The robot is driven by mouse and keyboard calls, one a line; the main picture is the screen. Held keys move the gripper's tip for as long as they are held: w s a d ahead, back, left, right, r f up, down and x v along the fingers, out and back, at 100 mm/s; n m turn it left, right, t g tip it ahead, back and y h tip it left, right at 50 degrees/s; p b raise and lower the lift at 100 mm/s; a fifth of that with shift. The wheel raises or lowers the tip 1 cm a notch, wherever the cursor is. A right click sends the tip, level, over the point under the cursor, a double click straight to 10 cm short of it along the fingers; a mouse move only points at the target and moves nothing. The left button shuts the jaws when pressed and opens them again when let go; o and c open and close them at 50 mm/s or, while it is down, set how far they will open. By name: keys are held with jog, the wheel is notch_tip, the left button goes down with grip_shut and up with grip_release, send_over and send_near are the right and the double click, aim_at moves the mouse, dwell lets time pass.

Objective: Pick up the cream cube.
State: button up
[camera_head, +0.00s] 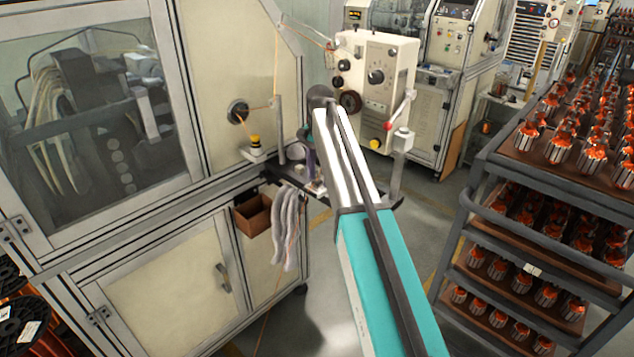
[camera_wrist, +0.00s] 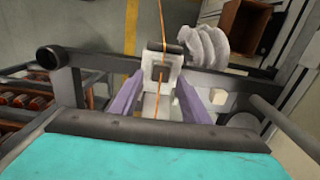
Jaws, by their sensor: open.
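A small cream cube (camera_wrist: 217,98) shows in the wrist view, on the dark shelf just right of my right finger, apart from it. My gripper (camera_wrist: 160,98) reaches over the shelf with its two purple fingers spread apart and nothing held between them. A pale fitting with an orange wire (camera_wrist: 161,95) shows in the gap between the fingers, beyond them. In the head view my arm covers much of the shelf (camera_head: 378,199), and I cannot make out the cube for certain there.
Pale gloves (camera_head: 287,225) and a brown box (camera_head: 252,215) hang by the machine cabinet (camera_head: 165,290). A control box (camera_head: 375,75) with knobs stands behind the shelf. A rack (camera_head: 480,215) of copper-wound armatures stands at right. Floor between is clear.

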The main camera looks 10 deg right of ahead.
dwell(0.5)
grip_shut()
